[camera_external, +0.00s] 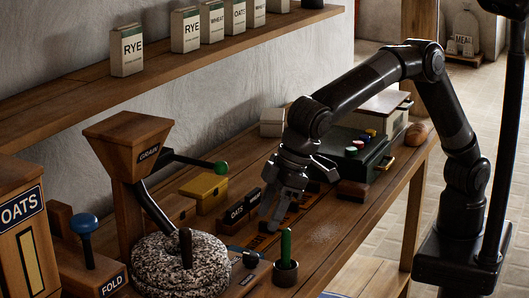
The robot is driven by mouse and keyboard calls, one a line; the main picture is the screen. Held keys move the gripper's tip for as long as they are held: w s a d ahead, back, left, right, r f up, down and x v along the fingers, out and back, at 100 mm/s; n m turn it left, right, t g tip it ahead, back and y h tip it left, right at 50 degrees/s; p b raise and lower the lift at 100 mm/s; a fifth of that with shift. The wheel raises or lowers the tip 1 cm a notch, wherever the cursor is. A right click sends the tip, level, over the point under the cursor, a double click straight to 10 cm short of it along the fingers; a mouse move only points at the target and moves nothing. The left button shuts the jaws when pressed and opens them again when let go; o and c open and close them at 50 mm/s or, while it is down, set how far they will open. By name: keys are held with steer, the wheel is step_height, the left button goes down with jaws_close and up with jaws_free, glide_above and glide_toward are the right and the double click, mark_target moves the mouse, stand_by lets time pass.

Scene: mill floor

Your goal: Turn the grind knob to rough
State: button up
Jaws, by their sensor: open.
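A small dark knob (250,259) stands on a plate with a small label beside the speckled grey millstone (180,268). The label is too small to read, so I cannot tell its setting or be sure that it is the grind knob. My gripper (271,217) is open and points down over the bench, behind the dark knob in the picture and apart from it. It is close to a dark block lettered OATS (238,210). Nothing shows between its fingers, but the arm hides part of the bench behind it.
A wooden GRAIN hopper (130,140) with a green-tipped lever (220,168) rises above the millstone. A green-handled tool in a dark cup (286,262) stands right of the knob. A yellow box (204,192) and a dark box with coloured buttons (358,158) are farther back.

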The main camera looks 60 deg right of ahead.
mark_target(252, 254)
steer(key=x, duration=0.9)
steer(key=shift+w+f, duration=0.15)
steer(key=shift+f, duration=0.05)
steer(key=c, duration=1)
steer(key=shift+o, duration=0.2)
